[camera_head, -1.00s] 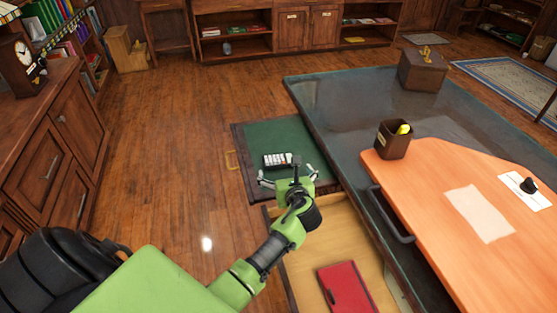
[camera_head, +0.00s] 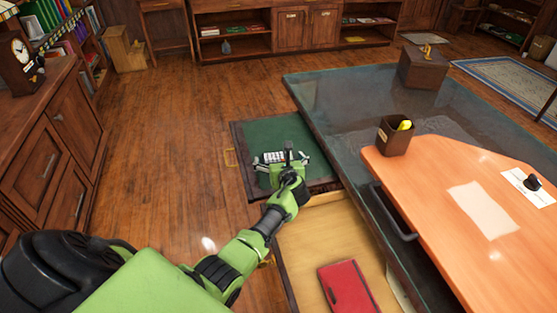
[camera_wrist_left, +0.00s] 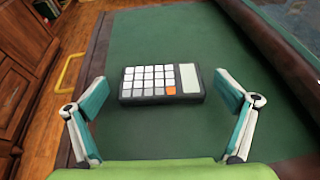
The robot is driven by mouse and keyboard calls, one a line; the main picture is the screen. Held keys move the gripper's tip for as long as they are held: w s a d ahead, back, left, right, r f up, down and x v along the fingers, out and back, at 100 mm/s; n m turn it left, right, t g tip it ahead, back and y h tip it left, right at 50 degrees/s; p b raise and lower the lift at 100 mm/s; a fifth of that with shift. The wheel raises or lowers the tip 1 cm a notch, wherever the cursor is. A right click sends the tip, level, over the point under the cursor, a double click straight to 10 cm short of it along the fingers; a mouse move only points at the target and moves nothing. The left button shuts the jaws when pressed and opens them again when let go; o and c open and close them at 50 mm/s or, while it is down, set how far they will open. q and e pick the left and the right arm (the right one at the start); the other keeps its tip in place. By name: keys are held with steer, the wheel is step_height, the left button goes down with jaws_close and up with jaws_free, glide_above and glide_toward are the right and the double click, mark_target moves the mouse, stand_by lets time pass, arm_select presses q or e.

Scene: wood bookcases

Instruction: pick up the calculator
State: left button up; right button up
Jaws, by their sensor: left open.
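The calculator (camera_wrist_left: 161,81) lies flat on the green lining of an open drawer (camera_wrist_left: 150,36). It is dark, with white and grey keys, one orange key and a pale display. In the head view the calculator (camera_head: 273,157) is partly hidden by my left gripper (camera_head: 281,161). In the left wrist view my left gripper (camera_wrist_left: 164,108) is open, with one finger to each side of the calculator's near part. The fingers look apart from it, and I cannot tell their exact height above it. My right gripper is not in view.
A second open drawer (camera_head: 300,248) below holds a red folder-like item (camera_head: 347,287). The desk (camera_head: 345,110) stands to the right, with a pen holder (camera_head: 393,138) and a box (camera_head: 424,68) on it. Wooden floor (camera_head: 160,150) lies open to the left.

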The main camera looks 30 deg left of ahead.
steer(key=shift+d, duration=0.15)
arm_select(q)
steer(key=c, duration=1.2)
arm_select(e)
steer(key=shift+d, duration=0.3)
arm_select(q)
steer(key=shift+r, duration=0.15)
